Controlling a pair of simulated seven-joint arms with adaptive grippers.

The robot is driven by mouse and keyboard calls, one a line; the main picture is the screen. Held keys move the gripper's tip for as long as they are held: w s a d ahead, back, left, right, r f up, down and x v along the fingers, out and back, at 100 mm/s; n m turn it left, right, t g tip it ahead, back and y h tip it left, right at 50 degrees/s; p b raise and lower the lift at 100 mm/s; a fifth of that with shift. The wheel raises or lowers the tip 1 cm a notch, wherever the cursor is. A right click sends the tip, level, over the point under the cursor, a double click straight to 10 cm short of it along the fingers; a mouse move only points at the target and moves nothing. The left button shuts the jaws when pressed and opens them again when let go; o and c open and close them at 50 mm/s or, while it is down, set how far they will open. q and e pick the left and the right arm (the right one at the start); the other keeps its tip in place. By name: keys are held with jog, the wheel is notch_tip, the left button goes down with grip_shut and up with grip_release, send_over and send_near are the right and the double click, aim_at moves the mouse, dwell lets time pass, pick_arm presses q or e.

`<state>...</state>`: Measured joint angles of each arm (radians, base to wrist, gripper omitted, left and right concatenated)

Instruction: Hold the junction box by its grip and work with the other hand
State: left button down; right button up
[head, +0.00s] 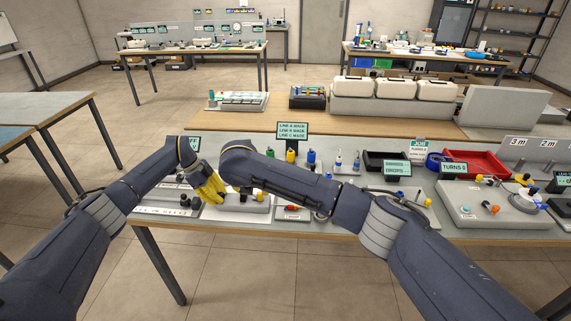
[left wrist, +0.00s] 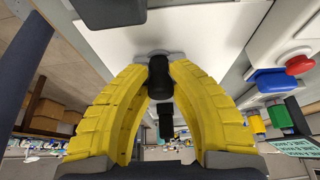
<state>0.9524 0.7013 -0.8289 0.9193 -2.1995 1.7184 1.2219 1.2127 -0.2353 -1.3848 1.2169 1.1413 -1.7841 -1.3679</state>
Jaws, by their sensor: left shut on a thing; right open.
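The grey junction box (head: 250,206) stands on the near bench in the head view, partly covered by my grippers and right arm. My left gripper (head: 212,190) is at its left end, with yellow fingers pointing down. In the left wrist view the fingers of my left gripper (left wrist: 162,72) close from both sides on a black upright grip (left wrist: 158,84) on a pale surface. My right arm reaches over the bench to just right of the left gripper. Its wrist hides its own fingers, and I cannot make them out.
A small sign (head: 292,131) stands behind the box, with coloured plugs near it. To the right are a black tray (head: 384,161), a red tray (head: 474,163) and a grey panel (head: 490,207) with knobs. A labelled panel (head: 165,210) lies left of the box.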

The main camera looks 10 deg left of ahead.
dwell(0.3)
pick_arm(q)
jog(key=c, duration=1.2)
grip_release()
jog(key=shift+f, duration=0.1)
